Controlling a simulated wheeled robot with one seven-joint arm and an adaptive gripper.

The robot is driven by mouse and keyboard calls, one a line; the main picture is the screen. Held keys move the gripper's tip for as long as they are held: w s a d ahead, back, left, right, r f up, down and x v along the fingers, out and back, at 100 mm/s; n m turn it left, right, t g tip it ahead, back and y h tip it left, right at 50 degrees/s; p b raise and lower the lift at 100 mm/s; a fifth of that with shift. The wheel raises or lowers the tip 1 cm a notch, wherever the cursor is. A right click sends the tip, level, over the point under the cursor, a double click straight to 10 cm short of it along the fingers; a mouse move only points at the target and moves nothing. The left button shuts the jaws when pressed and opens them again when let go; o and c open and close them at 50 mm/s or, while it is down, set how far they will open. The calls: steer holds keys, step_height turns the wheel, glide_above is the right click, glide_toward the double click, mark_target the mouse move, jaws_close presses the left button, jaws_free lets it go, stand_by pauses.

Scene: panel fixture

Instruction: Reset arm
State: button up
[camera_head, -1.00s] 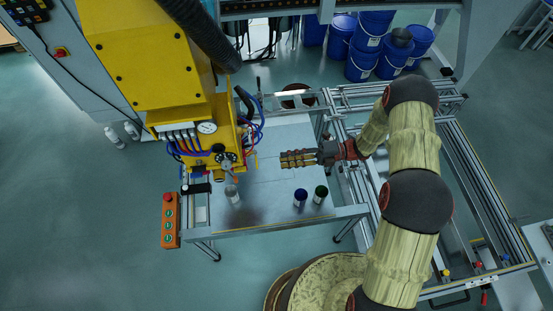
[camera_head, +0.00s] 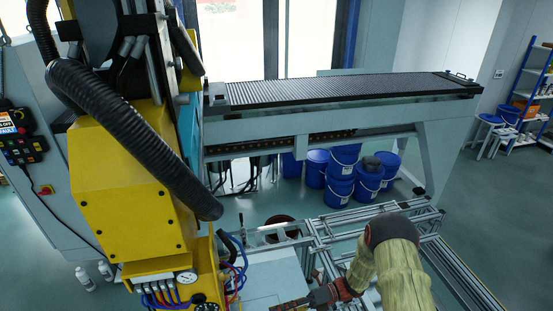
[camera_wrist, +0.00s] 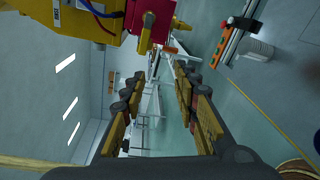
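My gripper (camera_head: 290,303) shows at the bottom edge of the head view, over the light worktable (camera_head: 272,275), with its fingertips partly cut off. My arm (camera_head: 400,270) comes in from the lower right, bent at a dark joint. In the wrist view my gripper (camera_wrist: 160,72) has its two padded fingers well apart, with nothing between them. The yellow machine (camera_head: 130,190) stands left of my gripper in the head view, and its red and yellow parts (camera_wrist: 150,25) show beyond the fingertips in the wrist view.
An aluminium frame (camera_head: 455,270) lies right of the arm. Blue buckets (camera_head: 340,175) stand behind, under a long conveyor (camera_head: 350,90). A black hose (camera_head: 120,110) hangs on the machine. The wrist view shows an orange button box (camera_wrist: 222,45) and a white cylinder (camera_wrist: 257,47).

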steer(key=s+d+r+n+g+h+b, duration=0.15)
steer(key=s+d+n+h, duration=0.3)
steer(key=n, duration=0.45)
steer(key=s+d+r+n+g+h+b, duration=0.1)
steer(key=s+d+n+h+b, duration=0.1)
steer(key=s+d+n+h, duration=0.45)
steer(key=s+d+r+n+t+h+b, duration=0.2)
steer(key=s+d+r+n+t+b, duration=0.1)
steer(key=r+n+t+b, duration=0.3)
steer(key=s+d+r+n+t+h+b, duration=0.3)
steer(key=r+n+t+b, duration=0.3)
steer(key=r+n+b, duration=0.2)
steer(key=shift+s+d+r+t+b, duration=0.2)
steer(key=shift+s+d+t+b, duration=0.15)
steer(key=shift+s+d+b, duration=0.45)
steer(key=shift+w+a, duration=0.1)
steer(key=shift+a, duration=0.15)
